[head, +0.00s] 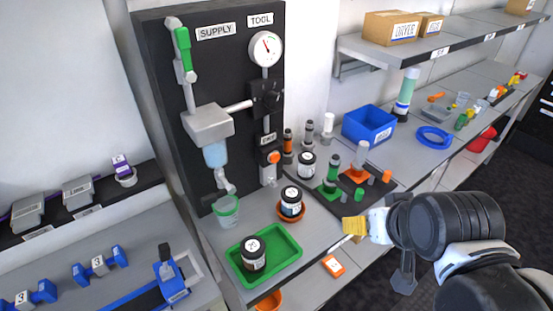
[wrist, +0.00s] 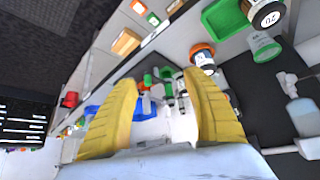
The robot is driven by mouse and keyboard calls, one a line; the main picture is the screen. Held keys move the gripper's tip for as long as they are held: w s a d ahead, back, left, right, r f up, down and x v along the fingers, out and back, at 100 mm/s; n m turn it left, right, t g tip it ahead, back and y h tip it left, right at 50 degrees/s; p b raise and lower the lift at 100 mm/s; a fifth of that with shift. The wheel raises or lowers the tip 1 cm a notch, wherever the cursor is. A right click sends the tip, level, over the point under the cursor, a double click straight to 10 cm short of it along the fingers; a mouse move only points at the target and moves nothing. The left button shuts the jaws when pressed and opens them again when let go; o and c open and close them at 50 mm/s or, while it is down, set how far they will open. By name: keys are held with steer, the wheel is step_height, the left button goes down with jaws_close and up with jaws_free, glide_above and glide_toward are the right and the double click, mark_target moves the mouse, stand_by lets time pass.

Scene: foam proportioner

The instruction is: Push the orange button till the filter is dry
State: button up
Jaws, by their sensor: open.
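The orange button (head: 274,157) is on a small grey unit low on the black panel (head: 160,100), under a small label that seems to read DRY. A pale blue translucent cylinder (head: 215,154), perhaps the filter, hangs under a grey block (head: 207,123) left of the button. I cannot tell whether it is wet or dry. My gripper (head: 355,224) is at the right, over the bench's front edge, well apart from the button. In the wrist view its two yellow fingers (wrist: 160,77) are spread with nothing held between them. I cannot make out the button there.
A green tray (head: 290,262) with a black jar, a clear green-rimmed cup (head: 227,212) and a jar on an orange dish (head: 291,210) stand below the panel. Green and orange holders (head: 328,187) and a blue bin (head: 368,125) are farther right. A shelf (head: 425,45) overhangs the back.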

jaws_close()
stand_by(1.2)
